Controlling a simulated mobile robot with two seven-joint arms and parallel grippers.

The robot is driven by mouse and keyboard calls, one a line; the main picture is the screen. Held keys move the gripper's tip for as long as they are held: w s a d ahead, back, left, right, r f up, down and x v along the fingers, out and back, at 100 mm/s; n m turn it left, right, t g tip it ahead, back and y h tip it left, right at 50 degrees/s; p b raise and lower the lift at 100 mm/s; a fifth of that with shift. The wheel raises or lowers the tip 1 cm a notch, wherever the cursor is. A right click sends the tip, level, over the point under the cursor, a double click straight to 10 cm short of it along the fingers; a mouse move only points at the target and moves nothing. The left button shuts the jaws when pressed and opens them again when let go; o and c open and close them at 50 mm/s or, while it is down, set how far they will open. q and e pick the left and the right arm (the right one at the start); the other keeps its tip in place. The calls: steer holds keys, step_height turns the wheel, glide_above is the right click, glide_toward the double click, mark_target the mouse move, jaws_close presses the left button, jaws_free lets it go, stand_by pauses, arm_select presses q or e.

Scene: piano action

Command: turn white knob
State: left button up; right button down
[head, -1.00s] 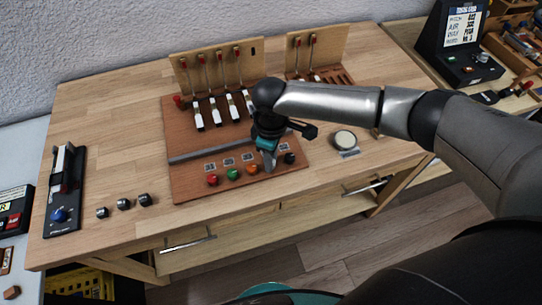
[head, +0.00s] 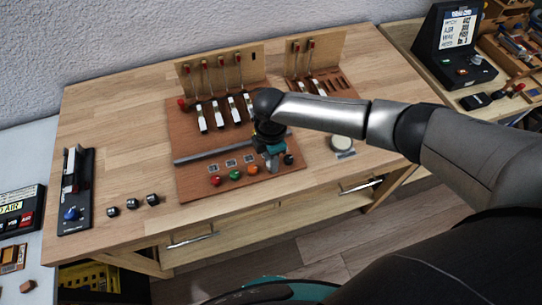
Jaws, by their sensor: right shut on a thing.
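A brown board (head: 190,186) on the wooden table carries a row of small coloured knobs: a red knob (head: 215,180), a green knob (head: 235,175), an orange knob (head: 252,170) and a black knob (head: 289,159). My right gripper (head: 272,164) points down into the row between the orange and black knobs. It is shut on the white knob there, which its fingers hide almost wholly. My left gripper is not in view.
Behind the row are a grey rail (head: 200,155) and several white keys. A pale round disc (head: 341,143) sits right of the board. Dark blocks (head: 132,205) and a black device (head: 75,213) lie to the left.

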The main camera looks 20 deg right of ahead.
steer(key=n, duration=0.3)
steer(key=shift+n, duration=0.3)
steer(key=shift+n+p, duration=0.35)
steer(key=shift+n, duration=1.55)
steer(key=c, duration=0.6)
jaws_free()
step_height(320, 180, up, 15)
steer(key=p, duration=0.1)
steer(key=shift+r, duration=0.15)
steer(key=shift+a, duration=0.1)
